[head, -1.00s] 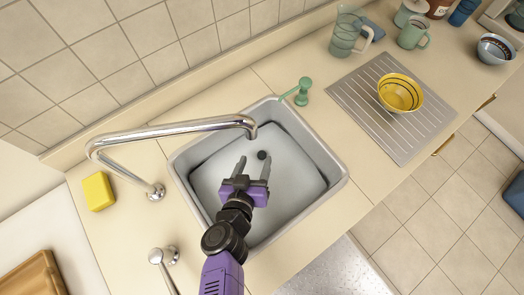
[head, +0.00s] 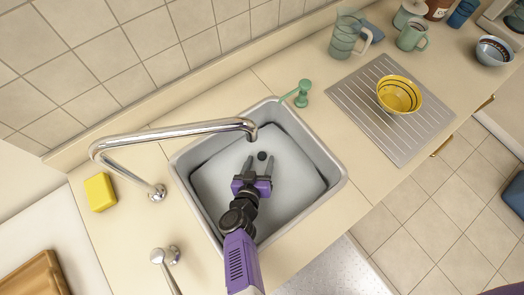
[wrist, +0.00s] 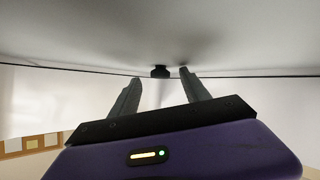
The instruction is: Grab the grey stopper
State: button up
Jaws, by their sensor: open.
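The stopper (head: 262,155) is a small dark grey round piece on the floor of the sink (head: 216,185). In the wrist view the stopper (wrist: 160,72) shows as a dark knob beyond the fingers, about midway between the two tips. My gripper (head: 259,163) is inside the sink basin, open and empty, with its two grey fingers pointing at the stopper. The stopper appears just past the fingertips. I cannot tell the exact gap or whether the fingers touch the sink.
A chrome faucet (head: 190,129) reaches over the sink's back left edge. A green soap dispenser (head: 301,93) stands behind the sink. A yellow bowl (head: 398,95) sits on the drainboard (head: 362,103) to the right. A yellow sponge (head: 100,192) lies at left.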

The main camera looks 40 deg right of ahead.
jog(key=shift+x, duration=1.05)
grip_shut()
jog(key=shift+r, duration=0.1)
